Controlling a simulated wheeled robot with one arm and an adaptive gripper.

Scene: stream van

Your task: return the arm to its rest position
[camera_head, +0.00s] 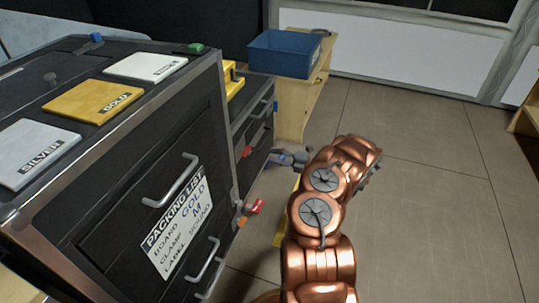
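My copper-coloured arm (322,210) rises from the bottom of the view and is folded, its upper links bending to the right over the floor. A small dark part at the far right end of the arm (371,176) may belong to my gripper. The arm appears apart from the black cabinet (130,160) on the left.
The cabinet carries silver (37,152), gold (93,101) and white (146,67) plates, plus a packing list (177,229) on its front. A blue bin (286,53) stands behind. Floor (440,200) on the right is clear.

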